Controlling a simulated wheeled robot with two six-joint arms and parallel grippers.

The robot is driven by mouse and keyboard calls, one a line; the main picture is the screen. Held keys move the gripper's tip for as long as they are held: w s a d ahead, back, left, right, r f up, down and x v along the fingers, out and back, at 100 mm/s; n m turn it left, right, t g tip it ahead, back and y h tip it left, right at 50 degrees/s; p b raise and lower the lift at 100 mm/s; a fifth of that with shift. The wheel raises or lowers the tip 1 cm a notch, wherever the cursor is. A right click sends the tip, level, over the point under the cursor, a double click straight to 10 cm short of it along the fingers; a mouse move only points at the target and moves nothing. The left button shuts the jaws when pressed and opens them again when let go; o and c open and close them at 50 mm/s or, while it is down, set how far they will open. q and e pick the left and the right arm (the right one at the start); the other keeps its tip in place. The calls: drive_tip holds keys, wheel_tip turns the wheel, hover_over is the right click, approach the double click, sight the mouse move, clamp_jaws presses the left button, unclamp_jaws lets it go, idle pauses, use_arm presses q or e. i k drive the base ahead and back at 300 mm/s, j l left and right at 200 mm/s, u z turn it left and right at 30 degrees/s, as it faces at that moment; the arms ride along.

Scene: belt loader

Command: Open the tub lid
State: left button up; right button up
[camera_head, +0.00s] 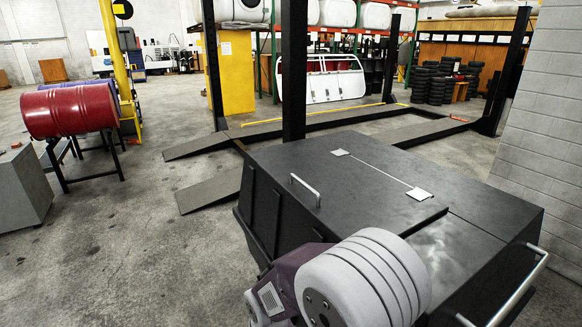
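The black tub (262,218) stands in the middle and right of the view, close to me. Its flat dark lid (345,195) lies shut on top. A small silver bar handle (306,190) sits near the lid's left edge. A thin light line with two pale plates (420,194) crosses the lid. A rounded grey-white and purple arm part of mine covers the tub's near side at the bottom. Neither gripper can be made out.
A silver rail (510,292) is on the tub's right end. A black post (293,70) rises just behind the tub. Pale ramps (210,188) lie behind and left. A red drum (70,109) rests on a stand, with a grey box (22,188) nearby. Floor at left is clear.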

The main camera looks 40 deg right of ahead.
sight(347, 195)
drive_tip(key=i+z, duration=0.45)
drive_tip(key=i+j+z, duration=0.1)
drive_tip(key=i+z, duration=0.15)
drive_tip(key=z, duration=0.15)
drive_tip(key=i+j+z, duration=0.2)
drive_tip(key=z, duration=0.25)
drive_tip(key=i+j+z, duration=0.6)
drive_tip(key=j+z, duration=0.25)
drive_tip(key=l, duration=0.1)
